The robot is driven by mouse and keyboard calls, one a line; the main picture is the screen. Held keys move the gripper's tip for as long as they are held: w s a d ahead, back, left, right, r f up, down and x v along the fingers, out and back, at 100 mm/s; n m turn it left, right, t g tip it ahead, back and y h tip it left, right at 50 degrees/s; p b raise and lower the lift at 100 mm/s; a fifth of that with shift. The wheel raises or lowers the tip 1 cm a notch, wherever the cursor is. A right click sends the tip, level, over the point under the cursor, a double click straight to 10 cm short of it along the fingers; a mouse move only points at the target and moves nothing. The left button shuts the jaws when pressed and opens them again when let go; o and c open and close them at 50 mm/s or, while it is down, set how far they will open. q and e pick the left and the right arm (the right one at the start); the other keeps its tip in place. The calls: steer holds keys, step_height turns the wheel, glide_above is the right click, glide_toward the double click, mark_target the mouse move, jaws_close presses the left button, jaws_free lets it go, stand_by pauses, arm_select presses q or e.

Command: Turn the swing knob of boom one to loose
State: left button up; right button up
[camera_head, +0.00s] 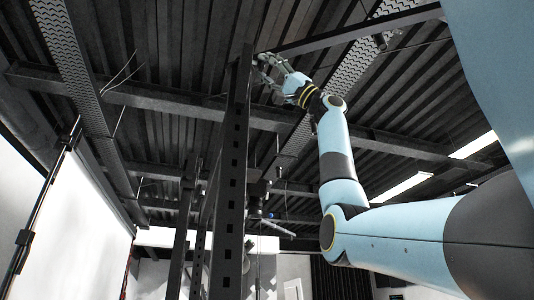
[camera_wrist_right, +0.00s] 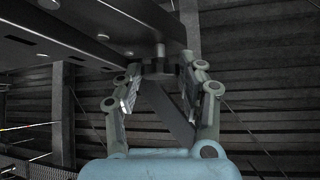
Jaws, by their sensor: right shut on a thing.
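The swing knob (camera_wrist_right: 159,67) is a small dark piece on a short pale stem under a dark beam in the right wrist view. My right gripper (camera_wrist_right: 160,84) has one finger on each side of it and is shut on it. In the head view, the right gripper (camera_head: 266,66) is raised high, beside the top of a dark post, under the boom (camera_head: 345,37), a dark beam running to the upper right. The knob is too small to make out there. The knob's marking or setting cannot be read. My left gripper is not in view.
A tall perforated dark upright (camera_head: 232,175) stands just left of my right arm. Dark ceiling beams (camera_head: 150,98) and a corrugated roof lie above and behind. A thin black stand (camera_head: 45,200) and a white panel are at the left.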

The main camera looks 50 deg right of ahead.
steer(key=shift+w+d+n+g+y+p, duration=0.1)
steer(key=shift+n+g+y+p, duration=0.25)
steer(key=shift+n+g+y, duration=0.8)
steer(key=shift+n+g+y+p, duration=0.35)
steer(key=shift+n+g+y, duration=0.3)
steer(key=shift+n, duration=1)
steer(key=shift+n+g, duration=0.4)
steer(key=shift+g, duration=0.2)
steer(key=o, duration=1.1)
steer(key=shift+o, duration=0.2)
steer(key=v, duration=1.2)
steer(key=shift+f, duration=0.1)
steer(key=shift+w+f, duration=0.1)
steer(key=shift+f, duration=0.05)
